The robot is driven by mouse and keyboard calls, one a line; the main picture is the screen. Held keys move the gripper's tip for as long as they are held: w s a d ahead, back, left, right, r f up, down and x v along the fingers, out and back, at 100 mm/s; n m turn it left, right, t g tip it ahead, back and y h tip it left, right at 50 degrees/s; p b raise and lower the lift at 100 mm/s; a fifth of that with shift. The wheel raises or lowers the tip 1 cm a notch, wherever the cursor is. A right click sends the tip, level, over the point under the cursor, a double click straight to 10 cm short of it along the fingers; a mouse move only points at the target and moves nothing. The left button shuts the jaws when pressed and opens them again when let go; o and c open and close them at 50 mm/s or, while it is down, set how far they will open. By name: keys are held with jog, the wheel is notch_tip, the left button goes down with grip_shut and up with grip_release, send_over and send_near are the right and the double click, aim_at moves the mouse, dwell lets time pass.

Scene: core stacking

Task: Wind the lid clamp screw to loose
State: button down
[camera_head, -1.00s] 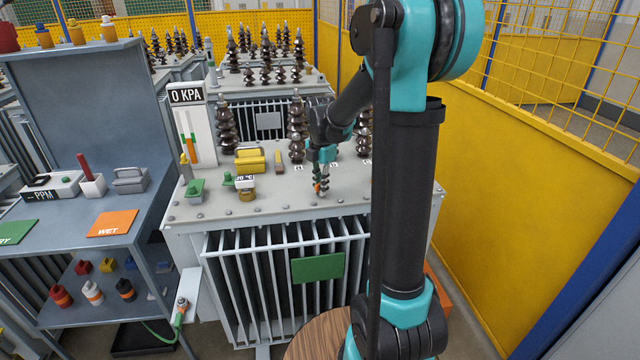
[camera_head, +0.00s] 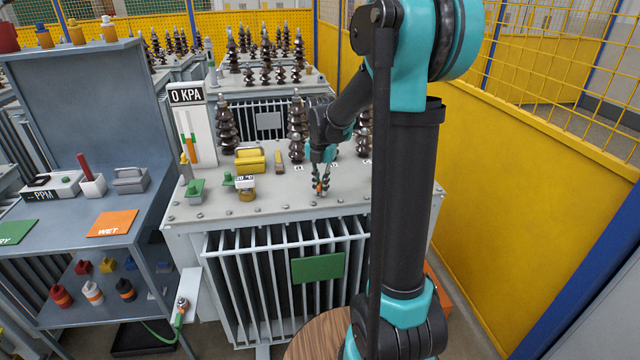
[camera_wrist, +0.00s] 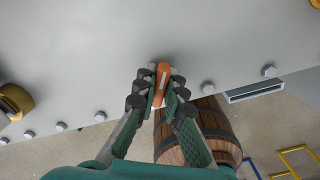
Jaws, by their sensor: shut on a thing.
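The lid clamp screw shows an orange handle (camera_wrist: 162,80) in the wrist view, at the front part of the grey transformer lid (camera_head: 270,210). My gripper (camera_wrist: 158,90) is shut on this orange handle, with one finger on each side of it. In the head view my gripper (camera_head: 320,188) points down at the lid, right of the middle, with a small bit of orange between its fingers. The lower part of the screw is hidden by the fingers and the handle.
A dark ribbed bushing (camera_head: 297,135) stands close behind my gripper. Several bolts line the lid's front edge. A wooden barrel (camera_wrist: 200,135) stands below that edge.

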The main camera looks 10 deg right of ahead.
jog(key=n, duration=0.4)
jog(key=shift+n, duration=0.4)
jog(key=c, duration=1.5)
grip_release()
jog(key=shift+c, duration=0.2)
notch_tip(320, 180, up, 12)
